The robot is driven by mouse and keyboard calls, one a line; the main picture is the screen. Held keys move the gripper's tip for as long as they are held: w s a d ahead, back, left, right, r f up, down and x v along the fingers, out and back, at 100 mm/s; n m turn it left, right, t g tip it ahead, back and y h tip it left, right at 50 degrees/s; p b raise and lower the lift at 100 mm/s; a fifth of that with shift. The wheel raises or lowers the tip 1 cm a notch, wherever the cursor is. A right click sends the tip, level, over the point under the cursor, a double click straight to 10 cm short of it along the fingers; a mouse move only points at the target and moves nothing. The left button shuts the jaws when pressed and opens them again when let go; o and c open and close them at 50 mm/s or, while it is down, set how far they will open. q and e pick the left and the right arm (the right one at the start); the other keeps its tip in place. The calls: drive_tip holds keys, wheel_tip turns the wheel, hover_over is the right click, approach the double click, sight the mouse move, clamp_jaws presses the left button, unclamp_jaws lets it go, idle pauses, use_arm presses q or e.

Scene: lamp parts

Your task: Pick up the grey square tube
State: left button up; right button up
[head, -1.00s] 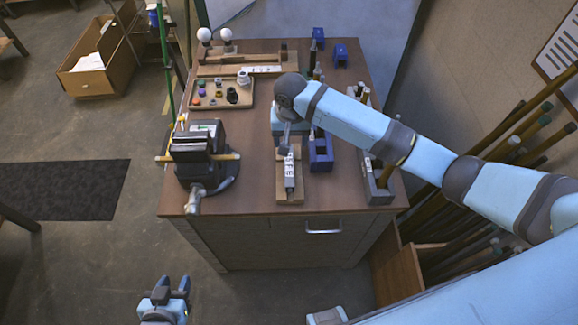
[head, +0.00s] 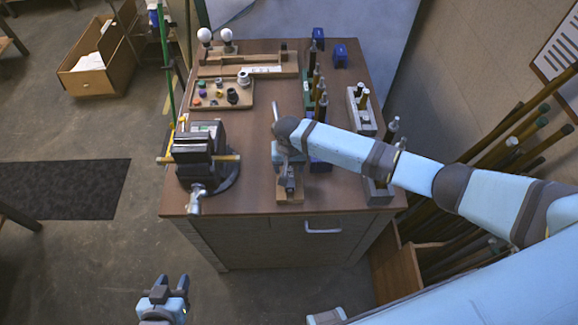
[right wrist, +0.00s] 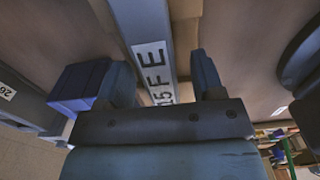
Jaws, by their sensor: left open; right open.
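The grey square tube (right wrist: 143,12) runs lengthwise in the right wrist view, with a white label reading "FE". It lies between the two fingers of my right gripper (right wrist: 163,78), which is open around it. In the head view my right gripper (head: 288,185) is over the wooden block (head: 290,198) near the bench's front edge and hides most of the tube. My left gripper (head: 171,286) is open and empty, low in front of the bench.
A vise (head: 203,155) is to the left. Grey racks with handled tools (head: 378,193) line the right side. A tray of small parts (head: 222,103) lies further back. Bare bench top (head: 258,188) lies between vise and block.

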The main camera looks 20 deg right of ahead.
drive_tip(key=shift+c, duration=0.4)
drive_tip(key=c, duration=1)
drive_tip(key=shift+o, duration=0.2)
